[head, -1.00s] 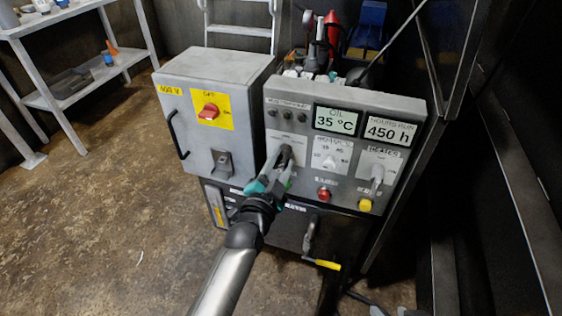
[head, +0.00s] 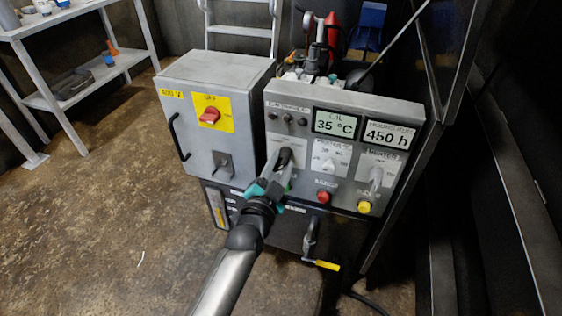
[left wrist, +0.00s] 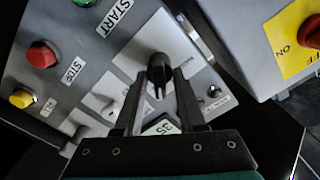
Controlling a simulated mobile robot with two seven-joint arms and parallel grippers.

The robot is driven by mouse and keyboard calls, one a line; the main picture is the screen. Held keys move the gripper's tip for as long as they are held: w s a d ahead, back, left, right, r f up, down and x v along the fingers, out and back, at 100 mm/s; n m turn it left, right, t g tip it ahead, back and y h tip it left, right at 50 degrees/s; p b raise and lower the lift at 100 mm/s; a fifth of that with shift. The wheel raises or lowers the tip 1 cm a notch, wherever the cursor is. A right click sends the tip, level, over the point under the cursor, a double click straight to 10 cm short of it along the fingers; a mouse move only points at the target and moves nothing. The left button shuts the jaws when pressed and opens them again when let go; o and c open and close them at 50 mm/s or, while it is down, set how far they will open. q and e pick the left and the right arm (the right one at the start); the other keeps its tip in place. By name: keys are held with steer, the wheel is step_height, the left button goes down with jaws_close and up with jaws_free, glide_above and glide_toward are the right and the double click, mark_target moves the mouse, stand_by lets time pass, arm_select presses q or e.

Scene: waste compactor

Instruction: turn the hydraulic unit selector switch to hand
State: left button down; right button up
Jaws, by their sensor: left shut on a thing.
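The hydraulic unit's grey control panel (head: 345,105) stands in the middle of the head view. Its black selector switch knob (head: 285,156) is at the panel's lower left, partly hidden by my gripper. My left gripper (head: 279,167) reaches it from the front, with fingers on both sides. In the left wrist view the black knob (left wrist: 158,70) shows between the two fingers of my left gripper (left wrist: 158,88), which is shut on it. The position labels around the knob are hidden or too small to read. My right gripper is not in view.
Left of the panel is a grey cabinet with a red rotary switch (head: 209,116). Right of the knob are a white selector (head: 329,164), a heater switch (head: 376,177), a red button (head: 324,197) and a yellow button (head: 364,207). A yellow-handled crank (head: 326,265) sticks out below.

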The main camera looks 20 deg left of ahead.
arm_select(q)
steer(key=n+p, duration=0.1)
steer(key=n, duration=0.1)
steer(key=n+p, duration=0.1)
steer(key=n, duration=0.1)
steer(key=n+p, duration=0.1)
steer(key=n, duration=0.1)
steer(key=shift+a+r+n+p, duration=0.1)
steer(key=shift+r+n+p, duration=0.2)
steer(key=shift+p, duration=0.1)
steer(key=shift+a+f+n+p, duration=0.1)
steer(key=shift+n+p, duration=0.2)
steer(key=shift+n, duration=0.6)
steer(key=n, duration=0.2)
steer(key=shift+n, duration=0.4)
steer(key=shift+a+n+p, duration=0.1)
steer(key=shift+n+p, duration=0.25)
steer(key=shift+n, duration=0.45)
steer(key=shift+a+f+n, duration=0.1)
steer(key=shift+n, duration=1.7)
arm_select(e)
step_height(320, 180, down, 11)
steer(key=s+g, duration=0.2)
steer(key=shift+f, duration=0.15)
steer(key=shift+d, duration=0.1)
arm_select(q)
steer(key=c, duration=0.9)
jaws_free()
steer(key=shift+o, duration=0.2)
